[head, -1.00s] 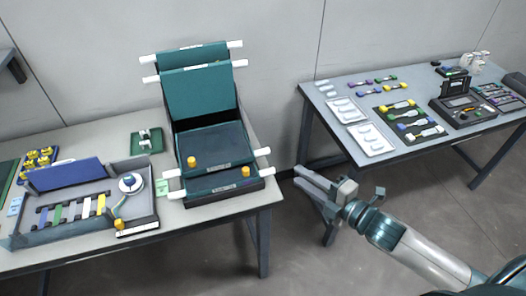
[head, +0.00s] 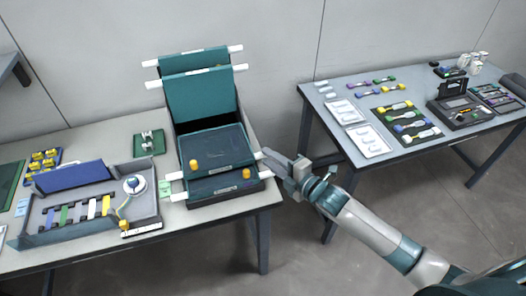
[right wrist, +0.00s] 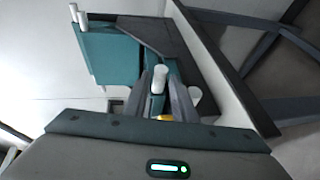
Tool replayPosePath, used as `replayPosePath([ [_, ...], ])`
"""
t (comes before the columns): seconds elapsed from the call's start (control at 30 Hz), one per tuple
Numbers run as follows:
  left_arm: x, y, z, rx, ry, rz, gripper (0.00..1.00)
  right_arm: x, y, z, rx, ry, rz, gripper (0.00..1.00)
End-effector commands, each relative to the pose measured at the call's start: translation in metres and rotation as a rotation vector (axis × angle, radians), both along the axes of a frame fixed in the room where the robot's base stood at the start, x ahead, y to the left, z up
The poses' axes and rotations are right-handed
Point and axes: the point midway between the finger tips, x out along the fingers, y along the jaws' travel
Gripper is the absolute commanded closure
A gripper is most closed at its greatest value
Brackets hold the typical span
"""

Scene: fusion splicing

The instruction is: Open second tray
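A stack of teal hinged trays stands on the left table. Two trays are raised at the back, the front one (head: 200,95) leaning upright. Below them lie an upper flat tray (head: 212,143) and a lower flat tray (head: 222,184), each with a yellow knob and white side tabs. My right gripper (head: 270,157) is at the right side of the flat trays, by the upper one's tab. In the right wrist view a white tab (right wrist: 160,77) shows between its two spaced fingers (right wrist: 165,105); contact cannot be told. My left gripper is not in view.
A grey splice box (head: 80,218) with coloured strips sits left of the stack, and a small green holder (head: 149,143) behind it. The right table (head: 355,98) carries pouches, coloured parts and a dark splicer (head: 462,110). A floor gap separates the tables.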

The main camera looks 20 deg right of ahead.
Motion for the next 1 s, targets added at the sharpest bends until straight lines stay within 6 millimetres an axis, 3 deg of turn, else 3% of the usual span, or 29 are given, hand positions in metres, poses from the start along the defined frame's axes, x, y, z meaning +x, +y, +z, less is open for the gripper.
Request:
replayPosePath([
  [0.3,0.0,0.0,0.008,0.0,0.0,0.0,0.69,0.03,0.014,-0.005,0.001,0.0,0.0,0.75],
  [0.67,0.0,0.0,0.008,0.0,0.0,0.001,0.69,0.033,0.015,-0.007,0.0,0.0,0.0,0.75],
  [0.8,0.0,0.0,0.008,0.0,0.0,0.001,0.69,0.033,0.015,-0.007,0.0,0.0,0.0,1.0],
  [1.0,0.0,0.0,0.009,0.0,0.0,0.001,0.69,0.033,0.015,-0.006,0.0,0.001,0.0,1.0],
])
